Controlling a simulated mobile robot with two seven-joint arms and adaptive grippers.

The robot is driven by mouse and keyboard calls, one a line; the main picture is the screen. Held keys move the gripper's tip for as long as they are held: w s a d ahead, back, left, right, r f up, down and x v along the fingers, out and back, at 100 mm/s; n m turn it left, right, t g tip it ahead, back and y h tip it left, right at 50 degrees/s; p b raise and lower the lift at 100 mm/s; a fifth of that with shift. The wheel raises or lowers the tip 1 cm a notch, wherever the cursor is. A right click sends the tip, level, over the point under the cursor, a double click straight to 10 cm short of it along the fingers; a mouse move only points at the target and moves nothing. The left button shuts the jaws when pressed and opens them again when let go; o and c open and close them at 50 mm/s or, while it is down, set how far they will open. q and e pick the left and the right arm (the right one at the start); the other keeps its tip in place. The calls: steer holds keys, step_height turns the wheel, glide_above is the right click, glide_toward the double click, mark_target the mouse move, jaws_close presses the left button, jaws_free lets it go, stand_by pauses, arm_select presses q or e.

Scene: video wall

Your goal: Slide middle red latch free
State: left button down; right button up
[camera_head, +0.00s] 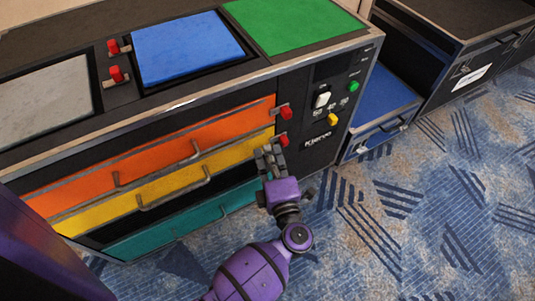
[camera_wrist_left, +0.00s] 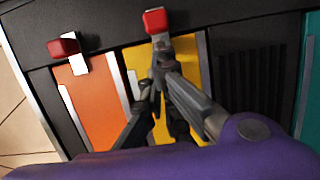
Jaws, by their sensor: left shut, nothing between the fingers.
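The middle red latch (camera_head: 282,141) is a small red knob on the dark frame at the right end of the yellow drawer (camera_head: 100,210). In the left wrist view it is the red knob (camera_wrist_left: 155,20) at the top, past the yellow panel. My left gripper (camera_head: 269,158) is shut and empty just below this latch in the head view. In the wrist view its dark fingers (camera_wrist_left: 153,75) lie over the yellow panel, with one tip close to the latch's grey base; contact cannot be told. My right gripper is out of view.
Another red latch (camera_head: 286,112) sits above, beside the orange drawer (camera_head: 150,155). A teal drawer (camera_head: 160,235) lies below. A switch panel (camera_head: 333,105) is to the right. Red knobs (camera_head: 117,74) stand on the cabinet top. The patterned carpet (camera_head: 430,220) is clear at right.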

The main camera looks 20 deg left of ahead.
mark_target(277, 137)
arm_select(q)
steer(key=shift+w+d, duration=0.1)
steer(key=shift+w, duration=0.15)
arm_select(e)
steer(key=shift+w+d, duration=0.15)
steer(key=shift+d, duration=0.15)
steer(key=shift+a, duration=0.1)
arm_select(q)
steer(key=w+d+b, duration=0.1)
steer(key=w+d, duration=0.1)
steer(key=w, duration=0.1)
steer(key=shift+d+f, duration=0.1)
steer(key=shift+d, duration=0.05)
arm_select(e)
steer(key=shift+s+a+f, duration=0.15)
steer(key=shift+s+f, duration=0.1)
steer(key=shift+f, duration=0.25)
arm_select(q)
steer(key=shift+s, duration=0.1)
